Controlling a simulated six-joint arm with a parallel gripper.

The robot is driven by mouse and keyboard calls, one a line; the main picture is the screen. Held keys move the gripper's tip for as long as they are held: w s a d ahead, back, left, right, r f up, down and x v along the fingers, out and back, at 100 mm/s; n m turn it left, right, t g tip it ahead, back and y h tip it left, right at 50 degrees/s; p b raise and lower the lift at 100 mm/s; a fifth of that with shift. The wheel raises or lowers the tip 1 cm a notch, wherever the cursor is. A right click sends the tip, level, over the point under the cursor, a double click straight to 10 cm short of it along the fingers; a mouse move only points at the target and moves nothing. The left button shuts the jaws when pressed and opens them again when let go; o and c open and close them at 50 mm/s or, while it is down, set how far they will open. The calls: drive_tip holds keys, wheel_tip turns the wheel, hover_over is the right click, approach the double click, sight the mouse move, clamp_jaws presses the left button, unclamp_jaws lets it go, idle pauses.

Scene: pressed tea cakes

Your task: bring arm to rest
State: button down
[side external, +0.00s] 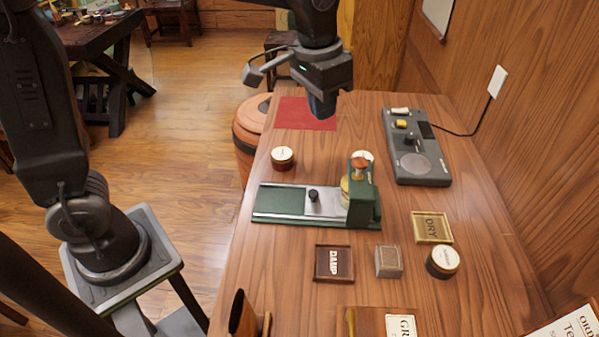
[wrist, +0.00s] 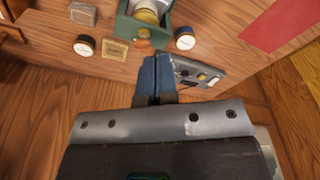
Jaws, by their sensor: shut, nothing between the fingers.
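My gripper (side external: 322,105) is shut and empty, in the air above the far part of the wooden table, near the red mat (side external: 305,114). In the wrist view its blue-grey fingers (wrist: 157,72) lie together with nothing between them. The green press (side external: 262,205) with a metal slide and an orange-brown knob stands on the table, apart from my gripper. The press also shows at the top of the wrist view (wrist: 127,28), partly cut off.
A grey device (side external: 418,165) with a cord stands by the right wall. Lidded tins (side external: 283,158), the DAMP tray (side external: 334,263), the DRY tray (side external: 432,227) and a small grey-brown block (side external: 388,261) are around the press. A terracotta-coloured container (side external: 247,125) is beside the table.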

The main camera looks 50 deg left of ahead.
drive_tip(key=s+a+t, duration=0.1)
drive_tip(key=s+a, duration=0.2)
drive_tip(key=s, duration=0.3)
drive_tip(key=s+a+n+t, duration=0.1)
drive_tip(key=s+a, duration=0.1)
drive_tip(key=s, duration=0.3)
drive_tip(key=s+a+f+n+t, duration=0.1)
drive_tip(key=s+a+t, duration=0.1)
drive_tip(key=s, duration=0.4)
drive_tip(key=shift+s+a, duration=0.35)
drive_tip(key=shift+a, duration=0.5)
